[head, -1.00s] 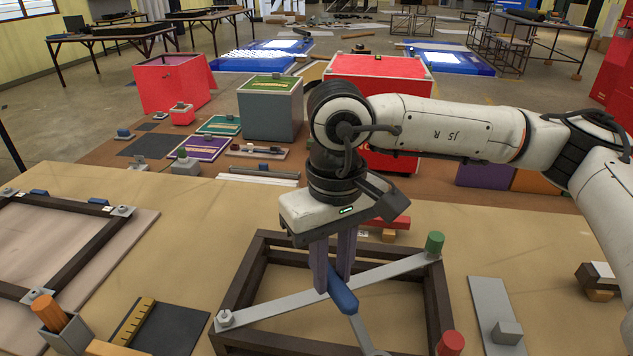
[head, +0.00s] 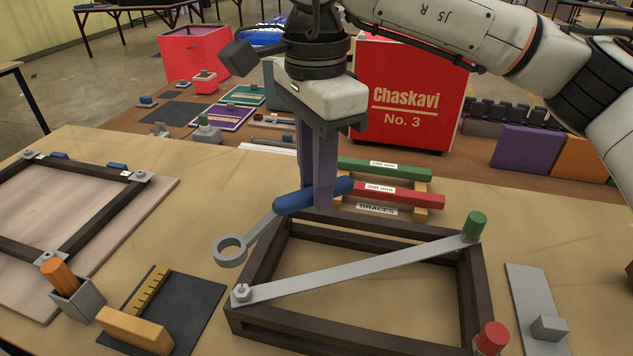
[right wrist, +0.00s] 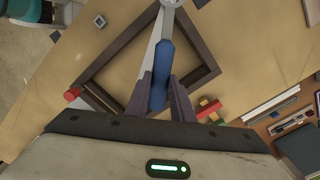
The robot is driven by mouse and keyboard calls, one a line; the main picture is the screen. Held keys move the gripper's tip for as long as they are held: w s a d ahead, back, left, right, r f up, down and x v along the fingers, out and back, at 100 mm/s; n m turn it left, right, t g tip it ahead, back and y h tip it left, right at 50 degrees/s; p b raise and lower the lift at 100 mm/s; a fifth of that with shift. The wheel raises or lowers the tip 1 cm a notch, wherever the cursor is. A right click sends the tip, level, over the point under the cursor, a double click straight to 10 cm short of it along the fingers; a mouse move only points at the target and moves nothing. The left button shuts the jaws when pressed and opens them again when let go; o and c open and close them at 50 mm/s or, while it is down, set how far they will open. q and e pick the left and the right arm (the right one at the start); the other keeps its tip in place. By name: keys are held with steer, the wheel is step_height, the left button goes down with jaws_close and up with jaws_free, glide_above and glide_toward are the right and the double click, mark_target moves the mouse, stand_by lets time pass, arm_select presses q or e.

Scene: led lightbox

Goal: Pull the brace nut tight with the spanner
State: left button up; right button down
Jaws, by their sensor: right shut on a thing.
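My right gripper (head: 318,196) is shut on the blue handle of the spanner (head: 229,250). The handle also shows between the fingers in the right wrist view (right wrist: 160,78). The spanner's grey ring end points left and towards the camera, beyond the frame's left corner. The brace nut (head: 241,292) sits on the left end of the grey brace (head: 350,268), which lies diagonally across the dark wooden frame (head: 362,334). The ring is apart from the nut, up and left of it in the head view. A green cylinder (head: 474,226) stands at the brace's other end. My left gripper is out of view.
The braces rack with a red bar (head: 410,198) and a green bar (head: 365,166) stands behind the frame. A red cylinder (head: 492,338) is at its near right corner. Left are a black mat (head: 195,312), an orange-handled item in a grey holder (head: 72,292) and another frame (head: 98,224).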

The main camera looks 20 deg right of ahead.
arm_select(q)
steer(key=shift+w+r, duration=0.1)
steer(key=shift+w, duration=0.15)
arm_select(e)
steer(key=shift+f, duration=0.1)
